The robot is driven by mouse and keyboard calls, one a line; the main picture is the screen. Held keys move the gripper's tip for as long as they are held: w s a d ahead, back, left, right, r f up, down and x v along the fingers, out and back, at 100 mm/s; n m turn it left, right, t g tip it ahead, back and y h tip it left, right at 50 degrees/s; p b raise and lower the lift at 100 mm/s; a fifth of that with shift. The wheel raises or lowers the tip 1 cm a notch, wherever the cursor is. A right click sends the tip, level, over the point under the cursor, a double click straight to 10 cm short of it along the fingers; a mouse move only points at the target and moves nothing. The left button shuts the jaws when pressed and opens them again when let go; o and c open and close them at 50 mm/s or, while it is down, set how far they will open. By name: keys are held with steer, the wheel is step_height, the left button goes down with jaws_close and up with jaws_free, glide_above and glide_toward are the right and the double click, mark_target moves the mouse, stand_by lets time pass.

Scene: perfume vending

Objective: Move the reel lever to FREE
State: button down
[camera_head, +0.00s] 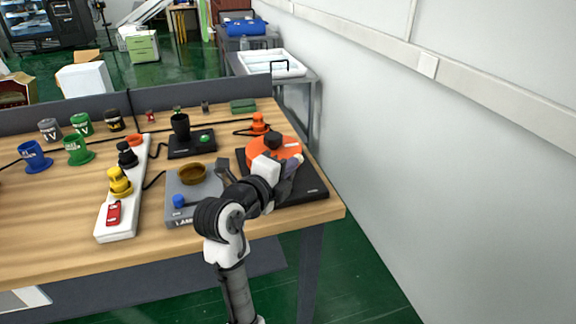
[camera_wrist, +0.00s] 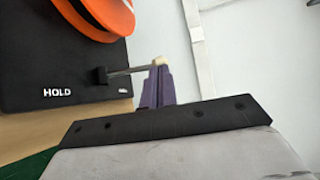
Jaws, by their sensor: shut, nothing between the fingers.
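The orange reel (camera_head: 285,150) sits on a black base (camera_head: 312,188) at the table's right end. In the wrist view the reel (camera_wrist: 112,12) is at the top left, above the black base (camera_wrist: 35,60) with a white HOLD label. The lever (camera_wrist: 130,71) is a thin rod running right from a small black block to a pale tip. A second small white label near the block is too small to read. My gripper (camera_wrist: 158,72) has its purple fingers shut, with the fingertips at the lever's tip; I cannot tell if they touch. In the head view my gripper (camera_head: 294,164) hides the lever.
A grey unit (camera_head: 208,190) with a brown bowl and blue knob stands left of the reel base. A white strip (camera_head: 120,215) carries yellow, black and red items. Colored cups stand farther left. The wall is close on the right.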

steer(key=shift+w+d+m+g+b, duration=0.3)
steer(key=shift+w+d+b, duration=0.1)
steer(key=shift+d, duration=0.15)
steer(key=shift+d+y, duration=0.2)
steer(key=shift+y, duration=0.3)
steer(key=shift+g, duration=0.3)
steer(key=shift+d, duration=0.2)
